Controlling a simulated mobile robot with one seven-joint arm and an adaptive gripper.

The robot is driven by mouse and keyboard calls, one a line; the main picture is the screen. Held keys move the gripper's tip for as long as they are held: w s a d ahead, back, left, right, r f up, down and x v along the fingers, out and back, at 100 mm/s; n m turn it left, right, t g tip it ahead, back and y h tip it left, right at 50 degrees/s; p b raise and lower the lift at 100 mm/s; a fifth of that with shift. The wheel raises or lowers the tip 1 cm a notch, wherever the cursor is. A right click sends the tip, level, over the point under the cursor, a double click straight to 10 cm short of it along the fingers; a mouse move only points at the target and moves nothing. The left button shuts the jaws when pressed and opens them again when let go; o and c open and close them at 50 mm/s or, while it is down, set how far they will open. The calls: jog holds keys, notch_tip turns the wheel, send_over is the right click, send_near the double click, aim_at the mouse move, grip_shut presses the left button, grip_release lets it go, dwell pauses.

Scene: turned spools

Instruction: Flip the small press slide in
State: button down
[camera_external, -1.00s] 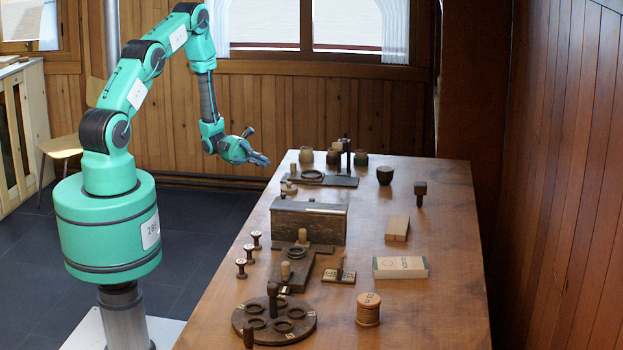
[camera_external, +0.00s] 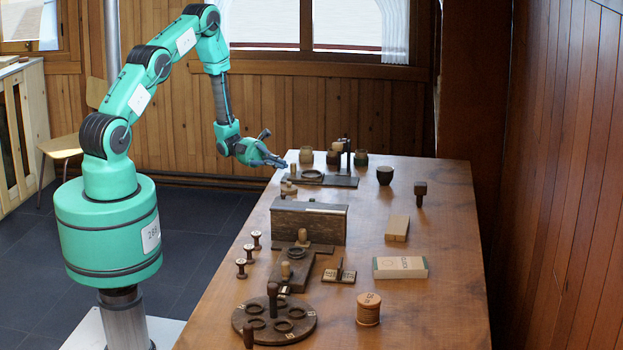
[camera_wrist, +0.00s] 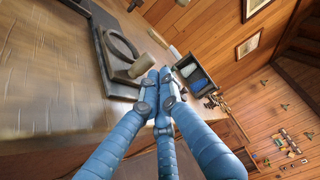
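The small press stands at the far left of the table, with a long dark base (camera_external: 340,182), a dark ring (camera_external: 312,175) and an upright post. A pale wooden knob (camera_external: 293,169) stands at its left end, apparently the slide's handle. In the wrist view the ring (camera_wrist: 122,44) and knob (camera_wrist: 138,67) lie just ahead and left of my fingers. My gripper (camera_external: 284,163) is above the table's far left edge, close to the knob. In the wrist view my blue fingertips (camera_wrist: 155,78) are together, with nothing seen between them. Whether they touch the knob is unclear.
Several cups (camera_external: 385,175) stand behind and right of the press. A dark box-like block (camera_external: 309,222) stands nearer the camera, with a larger press (camera_external: 295,270) and a round ringed plate (camera_external: 273,320) in front of it.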

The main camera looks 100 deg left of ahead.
aim_at(298, 175)
jog(key=w+p, duration=0.4)
jog(key=w, duration=0.6)
jog(key=shift+w+p, duration=0.35)
jog(key=shift+s, duration=0.15)
jog(key=shift+s, duration=0.45)
jog(key=s, duration=0.1)
jog(key=s+p, duration=0.2)
jog(key=shift+s+d+r, duration=0.1)
jog(key=shift+d+r, duration=0.05)
jog(key=shift+d, duration=0.1)
jog(key=v, duration=0.9)
jog(key=shift+s+a, duration=0.2)
jog(key=shift+a, duration=0.05)
